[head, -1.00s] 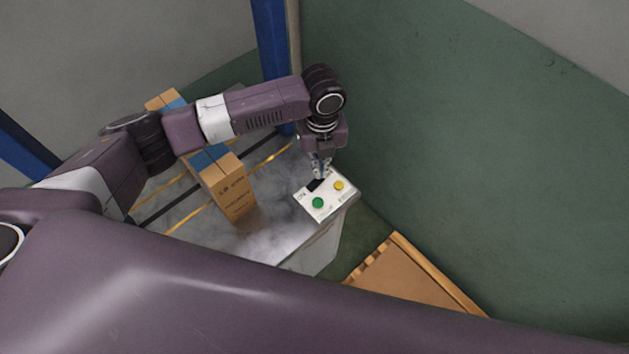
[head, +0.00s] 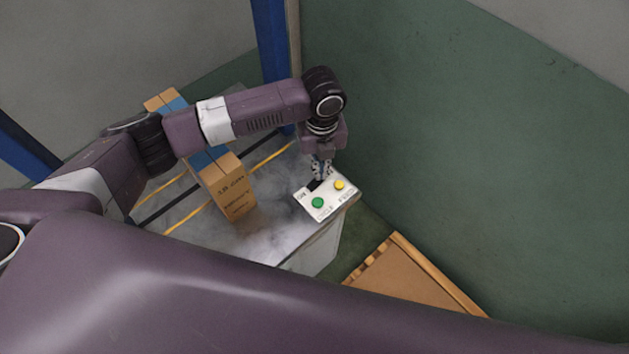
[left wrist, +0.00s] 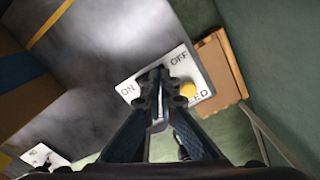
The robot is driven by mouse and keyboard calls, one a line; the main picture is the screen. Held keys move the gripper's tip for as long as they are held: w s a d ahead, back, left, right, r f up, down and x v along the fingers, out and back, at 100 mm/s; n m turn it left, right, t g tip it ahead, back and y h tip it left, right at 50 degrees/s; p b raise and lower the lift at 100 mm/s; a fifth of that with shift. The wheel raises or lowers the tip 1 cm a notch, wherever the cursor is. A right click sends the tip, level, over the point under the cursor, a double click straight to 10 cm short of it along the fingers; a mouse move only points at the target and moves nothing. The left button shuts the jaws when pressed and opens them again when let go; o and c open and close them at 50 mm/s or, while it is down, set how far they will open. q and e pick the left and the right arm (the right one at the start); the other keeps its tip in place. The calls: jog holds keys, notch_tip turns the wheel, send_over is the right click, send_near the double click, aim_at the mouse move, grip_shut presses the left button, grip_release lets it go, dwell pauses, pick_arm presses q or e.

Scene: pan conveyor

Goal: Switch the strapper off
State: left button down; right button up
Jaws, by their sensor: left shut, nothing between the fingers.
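The strapper's white control panel (head: 327,209) sits at the right end of the grey metal table, with a green button (head: 318,203), a yellow button (head: 340,185) and a black rocker switch (head: 314,185). My left gripper (head: 319,178) points down at the switch, shut and empty. In the left wrist view its fingertips (left wrist: 153,74) are over the panel (left wrist: 206,91) between the ON and OFF labels and cover the switch; I cannot tell whether they touch it. The yellow button (left wrist: 188,89) shows right of the fingers. My right gripper is not in view.
Cardboard boxes (head: 238,199) with blue tops stand on the strapper table (head: 260,236), left of the panel. A wooden pallet-like board (head: 410,281) lies on the floor to the right. Blue posts (head: 270,40) rise behind.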

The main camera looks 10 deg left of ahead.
pick_arm(q)
jog(key=shift+f+b, duration=0.3)
jog(key=shift+f, duration=0.45)
dwell(0.3)
notch_tip(320, 180, up, 7)
jog(key=p, duration=0.7)
jog(key=shift+r, duration=0.1)
dwell(0.3)
